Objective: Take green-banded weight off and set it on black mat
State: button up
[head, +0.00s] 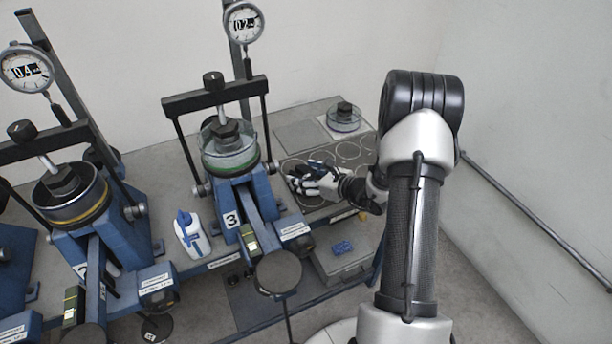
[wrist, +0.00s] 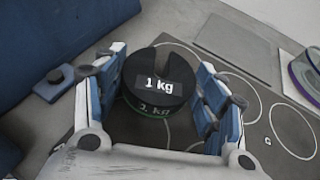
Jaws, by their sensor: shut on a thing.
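My gripper (head: 314,181) is shut on a black slotted weight (wrist: 157,66) marked 1 kg. In the wrist view the weight sits between the two blue-padded fingers (wrist: 160,85), its slot facing away. A thin green band shows low on its side. In the head view my gripper is over the dark mat with circle outlines (head: 352,152), and I cannot make out the weight there. The mat also shows in the wrist view (wrist: 215,61). I cannot tell whether the weight touches the mat.
Lever frame 3 (head: 232,221) stands left of the mat, with a round hanger plate (head: 279,271) in front. Another frame (head: 75,235) is further left. A white bottle (head: 191,236) stands between them. A glass dish (head: 344,119) stands behind the mat. Several mat circles are empty.

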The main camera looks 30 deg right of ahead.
dwell(0.4)
jog(key=o, duration=1.4)
jog(key=shift+c, duration=0.2)
jog(key=o, duration=0.4)
jog(key=shift+c, duration=0.2)
jog(key=shift+f, duration=0.1)
